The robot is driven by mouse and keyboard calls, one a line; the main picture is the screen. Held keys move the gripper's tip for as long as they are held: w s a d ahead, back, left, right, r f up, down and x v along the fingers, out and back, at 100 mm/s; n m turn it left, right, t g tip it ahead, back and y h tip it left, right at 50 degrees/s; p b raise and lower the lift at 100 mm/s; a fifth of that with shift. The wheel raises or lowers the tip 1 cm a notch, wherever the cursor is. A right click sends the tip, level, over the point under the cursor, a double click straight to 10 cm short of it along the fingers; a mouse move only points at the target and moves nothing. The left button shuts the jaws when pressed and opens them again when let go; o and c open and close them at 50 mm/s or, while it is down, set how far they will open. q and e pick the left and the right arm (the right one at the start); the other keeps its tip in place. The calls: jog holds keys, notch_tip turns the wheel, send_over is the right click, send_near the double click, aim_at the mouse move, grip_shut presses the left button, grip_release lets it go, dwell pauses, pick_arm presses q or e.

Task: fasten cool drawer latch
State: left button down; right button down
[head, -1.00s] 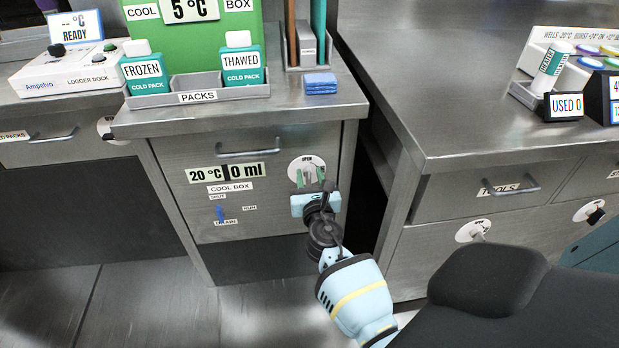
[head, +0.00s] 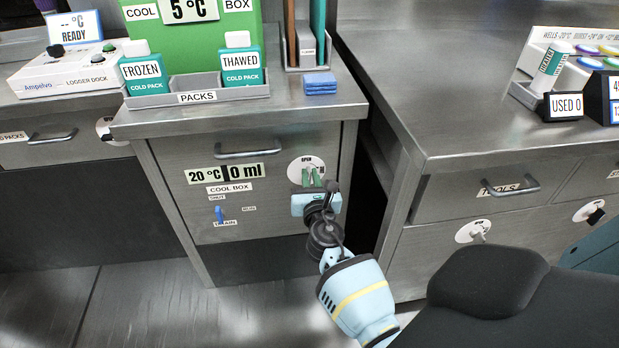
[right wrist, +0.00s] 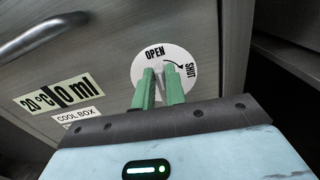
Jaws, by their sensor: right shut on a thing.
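The cool drawer (head: 262,140) sits flush under the counter, with a bar handle (head: 248,153) and COOL BOX labels. Its latch has a round white plate (head: 296,166) at the front's upper right, marked OPEN at the top. In the right wrist view the plate (right wrist: 141,66) also shows SHUT at its right side, with a curved arrow. My right gripper (head: 311,177) is at the plate, its green fingers shut on the latch knob (right wrist: 159,84). The fingers hide much of the knob, so its exact angle is hard to tell. My left gripper is not in view.
A small blue drain lever (head: 219,215) is on the lower front. Cold packs stand in a grey tray (head: 225,96) on the counter. A second counter (head: 470,110) with drawers stands to the right across a dark gap. The floor (head: 130,305) in front is clear.

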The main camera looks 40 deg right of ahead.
jog(key=m, duration=0.2)
jog(key=m+b, duration=0.1)
jog(key=m, duration=0.1)
jog(key=shift+s+d+f, duration=0.2)
jog(key=shift+s+d, duration=0.05)
jog(key=shift+d, duration=0.15)
pick_arm(q)
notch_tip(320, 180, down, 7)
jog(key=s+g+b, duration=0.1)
jog(key=b, duration=0.4)
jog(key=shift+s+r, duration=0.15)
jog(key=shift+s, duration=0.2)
pick_arm(e)
jog(key=shift+s+d+f+m, duration=0.1)
jog(key=shift+d+f+m, duration=0.2)
jog(key=shift+m, duration=1.85)
jog(key=shift+s+d+f+m, duration=0.15)
jog(key=shift+f+m, duration=0.3)
jog(key=shift+m, duration=1.75)
jog(key=shift+s+d+f+m, duration=0.1)
jog(key=shift+d+f+m, duration=0.2)
jog(key=shift+m, duration=1.85)
jog(key=shift+a, duration=0.1)
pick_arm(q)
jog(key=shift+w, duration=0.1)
pick_arm(e)
jog(key=c, duration=1.4)
grip_release()
jog(key=shift+c, duration=0.2)
jog(key=shift+s+a+f, duration=0.1)
